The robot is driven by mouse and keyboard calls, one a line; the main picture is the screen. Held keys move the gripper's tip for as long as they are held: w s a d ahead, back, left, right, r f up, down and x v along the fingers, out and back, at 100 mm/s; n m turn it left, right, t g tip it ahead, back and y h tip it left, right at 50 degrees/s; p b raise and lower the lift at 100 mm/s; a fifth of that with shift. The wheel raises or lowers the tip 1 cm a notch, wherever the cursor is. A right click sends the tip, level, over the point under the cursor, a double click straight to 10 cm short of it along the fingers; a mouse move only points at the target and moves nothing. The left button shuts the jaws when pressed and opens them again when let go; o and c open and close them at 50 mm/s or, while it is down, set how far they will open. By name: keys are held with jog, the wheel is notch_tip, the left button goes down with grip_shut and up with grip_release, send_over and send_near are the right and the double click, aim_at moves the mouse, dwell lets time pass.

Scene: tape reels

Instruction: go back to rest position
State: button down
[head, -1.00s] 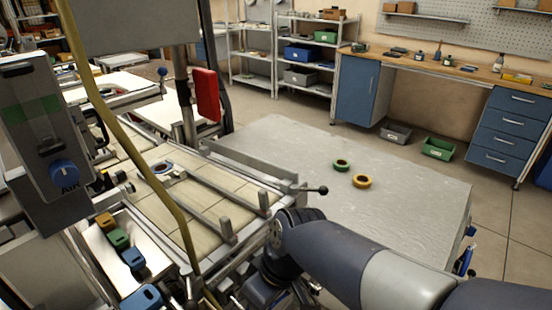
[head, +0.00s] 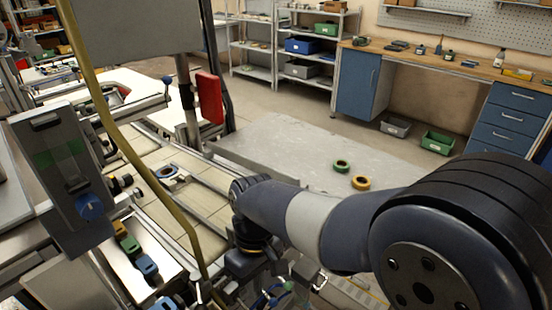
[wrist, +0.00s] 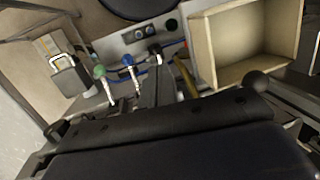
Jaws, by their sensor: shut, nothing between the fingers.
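In the wrist view a dark link of my arm fills the lower part. A green reel (head: 341,171) and a yellow reel (head: 361,188) lie on the grey table (head: 275,140), side by side and apart from my arm.
At left stand a machine with a tiled bed (head: 200,185), a red part (head: 209,97) and a yellow hose (head: 125,145). In the wrist view are an open tan box (wrist: 245,80) and green and blue handled levers.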

jog(key=v, duration=1.1)
jog(key=shift+s+d+r, duration=0.1)
jog(key=shift+d, duration=0.05)
